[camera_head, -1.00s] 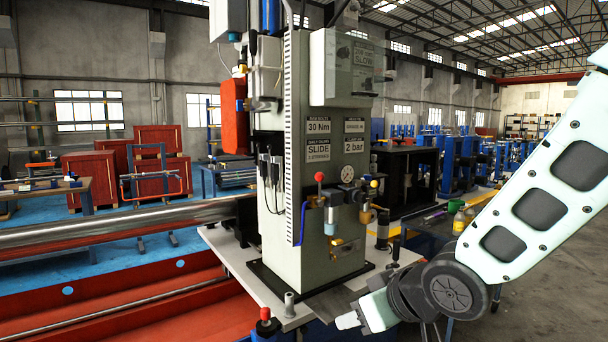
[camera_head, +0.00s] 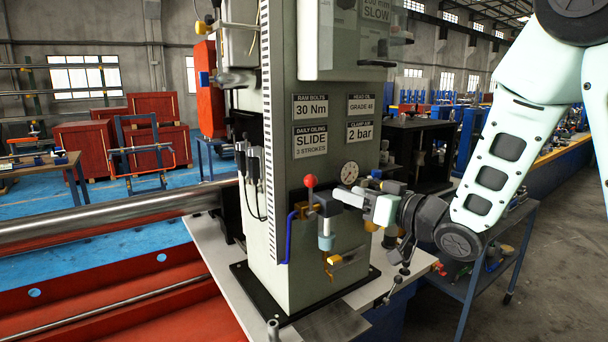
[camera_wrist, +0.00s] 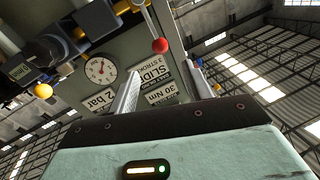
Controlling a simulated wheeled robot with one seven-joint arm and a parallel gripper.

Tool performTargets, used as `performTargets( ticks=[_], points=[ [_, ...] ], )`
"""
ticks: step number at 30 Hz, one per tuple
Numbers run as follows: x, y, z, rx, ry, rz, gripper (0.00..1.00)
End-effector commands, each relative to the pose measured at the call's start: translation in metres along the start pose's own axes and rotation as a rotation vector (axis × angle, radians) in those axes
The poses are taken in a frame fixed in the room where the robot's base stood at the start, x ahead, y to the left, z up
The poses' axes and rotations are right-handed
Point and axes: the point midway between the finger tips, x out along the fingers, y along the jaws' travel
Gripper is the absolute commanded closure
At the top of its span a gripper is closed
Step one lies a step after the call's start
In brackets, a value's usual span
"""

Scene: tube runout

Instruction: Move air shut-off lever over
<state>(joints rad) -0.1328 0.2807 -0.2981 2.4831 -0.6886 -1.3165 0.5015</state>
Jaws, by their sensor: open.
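The red-knobbed lever (camera_head: 310,181) stands upright on the air fittings at the front of the grey machine column; I take it as the shut-off lever. Its red ball (camera_wrist: 160,45) also shows in the wrist view, with its thin rod running up toward the top edge. My gripper (camera_head: 350,197) is just right of the lever, pointing left at it. In the wrist view my gripper (camera_wrist: 163,66) is open and empty. The ball appears between the lines of the two fingers, a little past their tips. I cannot tell the exact depth gap.
A pressure gauge (camera_head: 349,172) sits close above my gripper. A yellow ball knob (camera_wrist: 43,91) shows at left in the wrist view. A blue hose (camera_head: 289,238) and a filter bowl (camera_head: 326,240) hang below the lever. A grey cart (camera_head: 500,255) stands at right.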

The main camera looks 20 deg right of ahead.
Motion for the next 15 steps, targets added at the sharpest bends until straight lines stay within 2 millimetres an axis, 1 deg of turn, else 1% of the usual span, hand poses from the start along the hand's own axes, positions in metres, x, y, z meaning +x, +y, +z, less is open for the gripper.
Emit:
performTargets(
  ticks=[1,3,15],
  points=[
    [0.012,-0.002,-0.002,0.0,-0.004,-0.003,0.5],
    [0.027,-0.002,-0.002,0.0,-0.004,-0.004,0.5],
    [0.108,-0.002,-0.003,-0.001,-0.002,-0.002,0.5]
  ],
)
